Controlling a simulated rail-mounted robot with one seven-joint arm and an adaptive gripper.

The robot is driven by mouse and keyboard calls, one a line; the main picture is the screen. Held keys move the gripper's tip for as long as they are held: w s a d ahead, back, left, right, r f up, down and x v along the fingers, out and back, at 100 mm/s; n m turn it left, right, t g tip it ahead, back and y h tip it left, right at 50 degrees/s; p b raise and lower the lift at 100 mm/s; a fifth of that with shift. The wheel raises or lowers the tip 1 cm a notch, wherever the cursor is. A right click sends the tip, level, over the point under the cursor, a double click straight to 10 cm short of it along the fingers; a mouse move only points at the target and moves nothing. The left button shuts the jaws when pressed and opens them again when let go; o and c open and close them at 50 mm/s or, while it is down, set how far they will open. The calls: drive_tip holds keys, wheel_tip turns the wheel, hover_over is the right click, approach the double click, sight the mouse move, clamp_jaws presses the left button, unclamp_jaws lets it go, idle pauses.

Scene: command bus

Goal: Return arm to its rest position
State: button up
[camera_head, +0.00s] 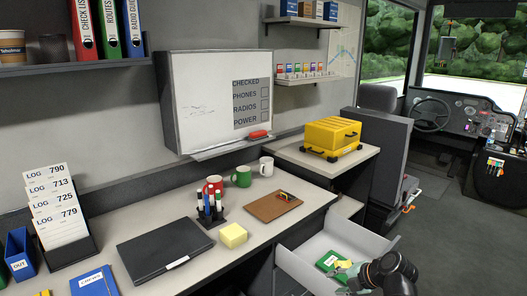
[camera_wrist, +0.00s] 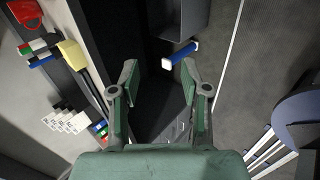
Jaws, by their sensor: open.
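My gripper (camera_wrist: 163,85) shows in the wrist view with its two green-padded fingers spread apart and nothing between them. Dark floor and a dark grey panel lie below the gap. In the head view my dark arm joint (camera_head: 397,270) is at the lower right, in front of the open drawer (camera_head: 300,262). A green item with a white label (camera_head: 330,260) lies in that drawer. My arm partly hides the drawer's right end. The desk edge is to the left of the fingers in the wrist view, apart from them.
A yellow case (camera_head: 332,136) stands on the side counter. Open floor (camera_head: 445,235) lies at right.

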drive_tip(key=s+a+f+m+g+h+p, duration=0.15)
drive_tip(key=s+f+m, duration=0.25)
drive_tip(key=f, duration=0.4)
drive_tip(key=s+a+f+m+g+p, duration=0.1)
drive_tip(key=s+a+f+m+g, duration=0.15)
drive_tip(key=s+f+m, duration=0.35)
drive_tip(key=s+a+f+m+g+p, duration=0.1)
drive_tip(key=s+f+m+g, duration=0.15)
drive_tip(key=f, duration=0.65)
drive_tip(key=s+f+m+g+h+p, duration=0.1)
drive_tip(key=s+f+m, duration=0.5)
drive_tip(key=s, duration=0.6)
drive_tip(key=s+f+m+g+h+p, duration=0.2)
drive_tip(key=s+f+m+g, duration=0.3)
drive_tip(key=s, duration=0.8)
wheel_tip(320, 180, down, 3)
drive_tip(key=shift+r+m+h, duration=0.15)
drive_tip(key=shift+m+h, duration=0.5)
drive_tip(key=shift+m, duration=0.6)
drive_tip(key=shift+g, duration=0.25)
